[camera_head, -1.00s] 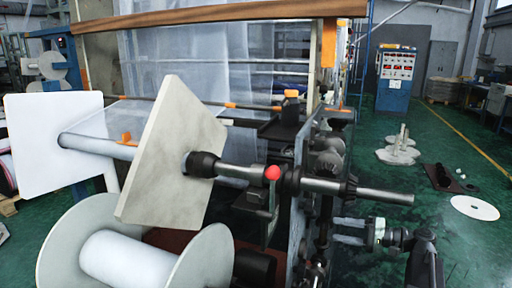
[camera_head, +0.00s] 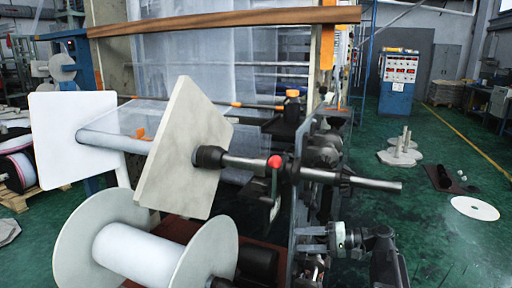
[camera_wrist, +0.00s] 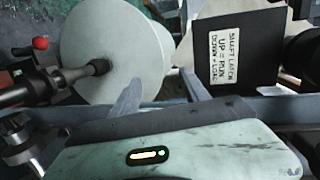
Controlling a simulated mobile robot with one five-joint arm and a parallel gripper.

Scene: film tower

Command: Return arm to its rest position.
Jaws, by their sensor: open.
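My gripper (camera_head: 314,239) is at the lower right of centre in the head view, its two pale fingers apart and pointing left. They overlap the dark side frame of the machine (camera_head: 305,195); I cannot tell the gap to it. My arm (camera_head: 384,248) is folded low, to the right of the gripper. In the wrist view the gripper (camera_wrist: 157,90) is open, with nothing between the fingers.
A shaft with a red knob (camera_head: 275,162) and a bare end (camera_head: 375,184) sticks out above my arm. A white-flanged reel (camera_head: 207,258) stands at lower left. The green floor (camera_head: 445,225) right of my arm is largely open, with a white disc (camera_head: 474,208) and a blue cabinet (camera_head: 398,84) further back.

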